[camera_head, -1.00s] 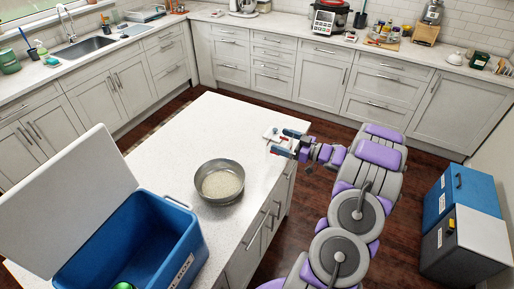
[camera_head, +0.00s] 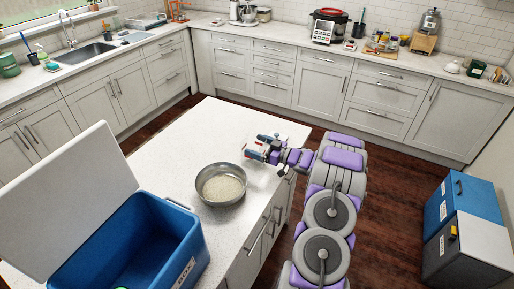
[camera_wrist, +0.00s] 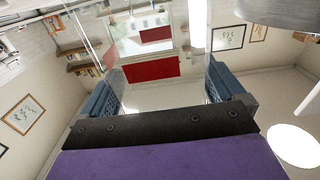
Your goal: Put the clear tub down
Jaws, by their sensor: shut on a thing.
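My gripper (camera_head: 264,149) is over the right side of the white island counter (camera_head: 180,150), behind and to the right of the metal bowl (camera_head: 221,186). It is shut on the clear tub (camera_head: 250,151), a small see-through thing with red on it. In the wrist view, my gripper's blue fingers (camera_wrist: 161,88) stand either side of the tub's clear walls (camera_wrist: 150,45), with a red patch (camera_wrist: 150,69) between them. The tub's outline is faint. I cannot tell whether it touches the counter.
The bowl holds pale grains and stands close to the tub. A blue cooler (camera_head: 190,240) with its white lid (camera_head: 65,205) open stands at the island's near left. The island's far left part is clear. Blue and grey boxes (camera_head: 462,215) stand at the right.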

